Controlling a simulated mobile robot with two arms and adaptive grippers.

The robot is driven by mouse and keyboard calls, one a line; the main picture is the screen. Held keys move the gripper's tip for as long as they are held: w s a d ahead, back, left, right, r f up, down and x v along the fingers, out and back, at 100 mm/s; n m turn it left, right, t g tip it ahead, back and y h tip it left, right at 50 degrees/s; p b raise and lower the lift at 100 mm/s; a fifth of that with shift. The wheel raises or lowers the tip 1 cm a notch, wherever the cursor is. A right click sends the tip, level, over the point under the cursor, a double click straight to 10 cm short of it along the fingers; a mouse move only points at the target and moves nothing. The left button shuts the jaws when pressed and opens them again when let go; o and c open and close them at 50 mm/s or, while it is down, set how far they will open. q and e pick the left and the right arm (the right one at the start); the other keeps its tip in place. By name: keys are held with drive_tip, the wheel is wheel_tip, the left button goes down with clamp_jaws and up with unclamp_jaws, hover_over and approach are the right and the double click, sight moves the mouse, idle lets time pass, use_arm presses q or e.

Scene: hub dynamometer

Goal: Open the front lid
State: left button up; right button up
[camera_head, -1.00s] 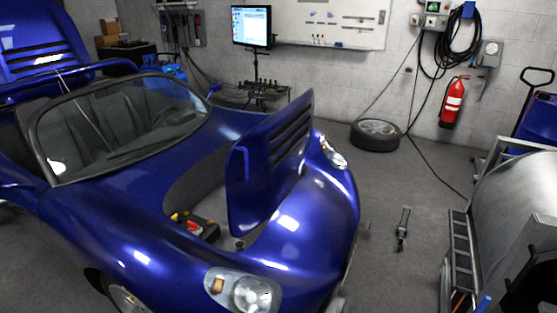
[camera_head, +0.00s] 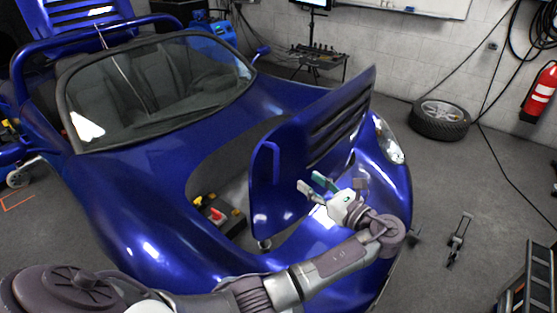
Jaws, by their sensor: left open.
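The blue front lid (camera_head: 318,130) of the car stands raised and tilted up over the front compartment, with dark slots along its upper part. Below it the compartment shows a battery (camera_head: 220,216) with red and yellow parts. My left arm crosses the bottom of the view, and my left gripper (camera_head: 312,183) is open and empty in front of the lid's lower right part. I cannot tell whether its fingers touch the lid. My right gripper is not in view.
The blue car (camera_head: 130,190) fills the left and middle. A wheel (camera_head: 440,118) lies on the floor near the wall, with a red extinguisher (camera_head: 539,92) to its right. A small stand (camera_head: 458,240) and a metal frame (camera_head: 528,285) are at right. Floor between is clear.

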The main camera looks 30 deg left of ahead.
use_arm(q)
drive_tip(key=p, duration=0.1)
approach(278, 161)
drive_tip(key=a, duration=0.2)
drive_tip(key=x, duration=0.2)
drive_tip(key=p+x, duration=0.1)
drive_tip(key=x, duration=0.4)
drive_tip(key=shift+w+a+p, duration=0.3)
drive_tip(key=shift+w, duration=0.1)
drive_tip(key=shift+w+a, duration=0.15)
drive_tip(key=shift+a, duration=0.3)
drive_tip(key=shift+f, duration=0.1)
clamp_jaws()
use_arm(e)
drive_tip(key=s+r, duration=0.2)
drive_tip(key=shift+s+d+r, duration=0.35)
